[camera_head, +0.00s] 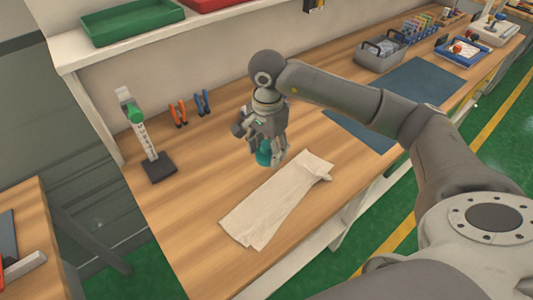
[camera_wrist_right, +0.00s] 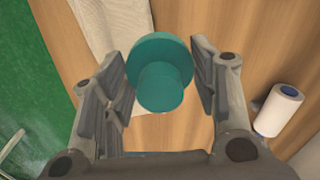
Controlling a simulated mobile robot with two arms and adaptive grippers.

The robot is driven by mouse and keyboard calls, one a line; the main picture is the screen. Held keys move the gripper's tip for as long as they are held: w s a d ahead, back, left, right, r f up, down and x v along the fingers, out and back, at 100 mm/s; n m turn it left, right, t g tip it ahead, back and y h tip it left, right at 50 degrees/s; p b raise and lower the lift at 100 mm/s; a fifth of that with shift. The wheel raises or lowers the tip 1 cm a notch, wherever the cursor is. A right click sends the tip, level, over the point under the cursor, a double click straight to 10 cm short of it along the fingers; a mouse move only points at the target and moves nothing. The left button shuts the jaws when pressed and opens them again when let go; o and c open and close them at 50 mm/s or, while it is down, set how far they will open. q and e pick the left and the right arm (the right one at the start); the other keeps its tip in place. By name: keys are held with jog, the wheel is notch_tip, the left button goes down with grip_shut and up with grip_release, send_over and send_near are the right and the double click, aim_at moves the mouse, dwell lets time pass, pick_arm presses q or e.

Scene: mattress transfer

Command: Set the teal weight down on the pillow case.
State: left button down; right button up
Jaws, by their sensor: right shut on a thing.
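The teal weight (camera_head: 264,155) is in my right gripper (camera_head: 268,157), just beyond the far edge of the pillow case in the head view. In the right wrist view the teal weight (camera_wrist_right: 163,65), a wide disc with a narrower knob, sits between the two fingers (camera_wrist_right: 163,85). The pale pillow case (camera_head: 272,208) lies flat on the wooden table, with a fold at its right end. It also shows in the right wrist view (camera_wrist_right: 108,28), partly behind the weight. I cannot tell the weight's exact height above the table. My left gripper is not in view.
A stand with a scale (camera_head: 148,140) is at the left of the table, near orange pliers (camera_head: 178,114) and blue pliers (camera_head: 202,102). A white roll (camera_wrist_right: 278,110) is right of the gripper in the wrist view. Bare table (camera_head: 195,190) lies left of the pillow case.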

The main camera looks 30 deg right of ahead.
jog(key=s+a+n+b, duration=0.2)
jog(key=s+a+n, duration=0.5)
jog(key=s+n, duration=0.3)
jog(key=n, duration=0.4)
jog(key=shift+s, duration=0.35)
jog(key=shift+a+r, duration=0.1)
dwell(0.4)
